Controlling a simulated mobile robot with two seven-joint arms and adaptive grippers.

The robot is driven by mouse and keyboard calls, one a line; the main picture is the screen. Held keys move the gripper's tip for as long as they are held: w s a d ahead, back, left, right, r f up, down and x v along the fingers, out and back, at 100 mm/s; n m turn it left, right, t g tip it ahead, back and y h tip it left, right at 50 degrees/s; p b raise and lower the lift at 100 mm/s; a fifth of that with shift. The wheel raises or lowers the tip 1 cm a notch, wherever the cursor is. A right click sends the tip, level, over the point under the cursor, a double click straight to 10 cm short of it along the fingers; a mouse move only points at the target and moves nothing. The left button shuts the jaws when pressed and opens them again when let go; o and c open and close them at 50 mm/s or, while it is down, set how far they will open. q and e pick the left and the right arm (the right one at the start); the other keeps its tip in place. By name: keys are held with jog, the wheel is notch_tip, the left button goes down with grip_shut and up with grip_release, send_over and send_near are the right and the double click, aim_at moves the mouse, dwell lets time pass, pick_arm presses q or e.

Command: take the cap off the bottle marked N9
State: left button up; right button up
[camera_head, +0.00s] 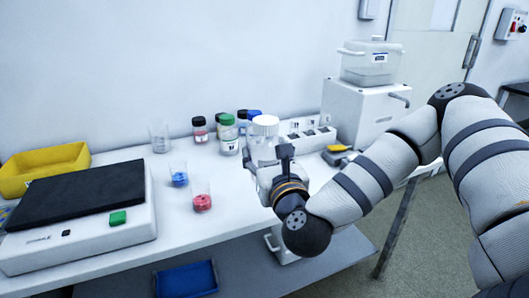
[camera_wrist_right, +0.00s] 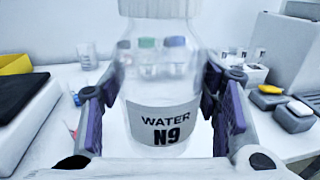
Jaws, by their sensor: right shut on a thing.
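The bottle marked N9 (camera_wrist_right: 165,118) is clear, with a label reading WATER N9, and fills the middle of the right wrist view. Its white cap (camera_wrist_right: 157,8) is on its top, partly cut off by the picture edge. In the head view the white cap (camera_head: 265,122) shows above my right gripper (camera_head: 268,158), which hides part of the bottle. My right gripper (camera_wrist_right: 165,100) is shut on the bottle's body, with a purple-padded finger on each side. The bottle is upright. My left gripper is in neither view.
Capped bottles stand behind, including a green-capped one (camera_head: 228,135). Beakers with blue (camera_head: 180,177) and red (camera_head: 202,200) contents stand to the left. A black-topped device (camera_head: 80,205) and yellow tray (camera_head: 42,168) lie farther left. A white box (camera_head: 360,112) stands right.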

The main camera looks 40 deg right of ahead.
jog(key=c, duration=1)
jog(key=shift+a, duration=0.1)
